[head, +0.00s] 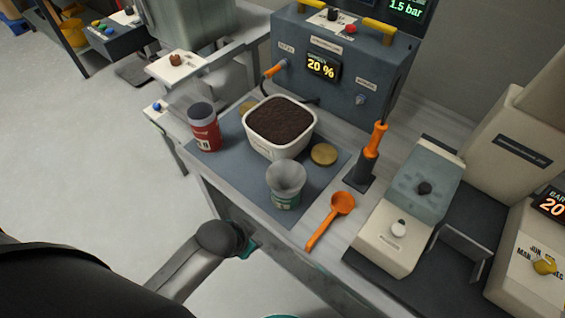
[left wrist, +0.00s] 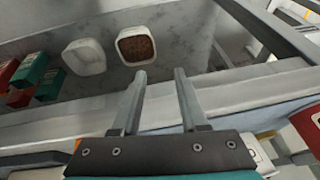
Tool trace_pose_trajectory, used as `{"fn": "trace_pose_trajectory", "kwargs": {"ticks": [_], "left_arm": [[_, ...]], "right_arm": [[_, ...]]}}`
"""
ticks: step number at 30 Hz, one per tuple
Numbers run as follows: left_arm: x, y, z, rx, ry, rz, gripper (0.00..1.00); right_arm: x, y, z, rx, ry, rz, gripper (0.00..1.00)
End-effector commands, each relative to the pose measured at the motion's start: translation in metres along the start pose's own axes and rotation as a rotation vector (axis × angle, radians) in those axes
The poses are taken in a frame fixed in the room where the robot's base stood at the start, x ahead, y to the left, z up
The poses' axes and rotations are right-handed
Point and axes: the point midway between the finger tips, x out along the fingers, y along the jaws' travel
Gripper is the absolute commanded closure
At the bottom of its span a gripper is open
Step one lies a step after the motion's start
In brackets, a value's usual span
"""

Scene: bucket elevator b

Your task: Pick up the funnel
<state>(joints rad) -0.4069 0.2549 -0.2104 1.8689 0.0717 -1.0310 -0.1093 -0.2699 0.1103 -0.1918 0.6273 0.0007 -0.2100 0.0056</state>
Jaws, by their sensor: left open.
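The grey funnel (head: 286,174) sits mouth up on top of a small can with a green and white label (head: 285,199), on the blue-grey mat (head: 229,177). In the head view my left arm comes in at the bottom, and its teal part (head: 248,246) shows beside the table's front edge, apart from the funnel. The fingertips are hidden there. In the left wrist view my left gripper (left wrist: 160,75) is open, with nothing between its fingers. The funnel cannot be made out in the left wrist view. My right gripper is not in view.
A white tub of dark grains (head: 280,124), a red jar (head: 204,128) and a round gold lid (head: 323,154) stand near the funnel. An orange scoop (head: 340,205) lies right of it. The left wrist view shows white containers (left wrist: 84,57) and green boxes (left wrist: 48,84).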

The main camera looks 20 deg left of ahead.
Motion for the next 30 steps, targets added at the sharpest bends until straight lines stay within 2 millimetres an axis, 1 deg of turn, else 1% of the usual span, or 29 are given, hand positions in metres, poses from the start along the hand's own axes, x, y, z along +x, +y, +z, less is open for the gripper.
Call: {"fn": "trace_pose_trajectory", "kwargs": {"ticks": [1, 2, 3, 4, 5, 6, 9, 12, 17, 20, 23, 27, 30], "left_arm": [[-0.034, -0.002, -0.019, 0.025, 0.022, 0.003, 0.57], [-0.049, -0.002, -0.028, 0.044, 0.034, 0.006, 0.57], [-0.070, -0.003, -0.041, 0.081, 0.055, 0.009, 0.57], [-0.085, -0.003, -0.051, 0.118, 0.074, 0.011, 0.57], [-0.102, -0.004, -0.063, 0.172, 0.101, 0.015, 0.57], [-0.120, -0.004, -0.080, 0.265, 0.142, 0.018, 0.57], [-0.137, -0.002, -0.101, 0.468, 0.220, 0.027, 0.57], [-0.149, -0.001, -0.117, 0.666, 0.290, 0.032, 0.57], [-0.167, -0.005, -0.129, 1.003, 0.383, 0.036, 0.57], [-0.179, -0.012, -0.129, 1.200, 0.422, 0.038, 0.57], [-0.191, -0.025, -0.125, 1.377, 0.444, 0.038, 0.57], [-0.209, -0.048, -0.114, 1.580, 0.453, 0.032, 0.57], [-0.221, -0.066, -0.107, 1.681, 0.448, 0.025, 0.57]], "right_arm": [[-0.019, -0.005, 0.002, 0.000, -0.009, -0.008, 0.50], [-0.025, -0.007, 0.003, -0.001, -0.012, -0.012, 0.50], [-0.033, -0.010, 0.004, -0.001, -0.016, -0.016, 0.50], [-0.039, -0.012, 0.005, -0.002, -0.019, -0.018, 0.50], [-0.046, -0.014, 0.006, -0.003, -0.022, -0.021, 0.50], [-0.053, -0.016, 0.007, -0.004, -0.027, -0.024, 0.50], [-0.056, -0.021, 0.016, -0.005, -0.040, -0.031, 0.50], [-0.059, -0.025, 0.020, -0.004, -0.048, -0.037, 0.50], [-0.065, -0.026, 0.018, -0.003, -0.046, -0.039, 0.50], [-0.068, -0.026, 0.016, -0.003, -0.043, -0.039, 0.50], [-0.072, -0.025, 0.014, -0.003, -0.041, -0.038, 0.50], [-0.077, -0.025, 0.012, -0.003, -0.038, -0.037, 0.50], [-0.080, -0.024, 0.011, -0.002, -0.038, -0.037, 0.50]]}}
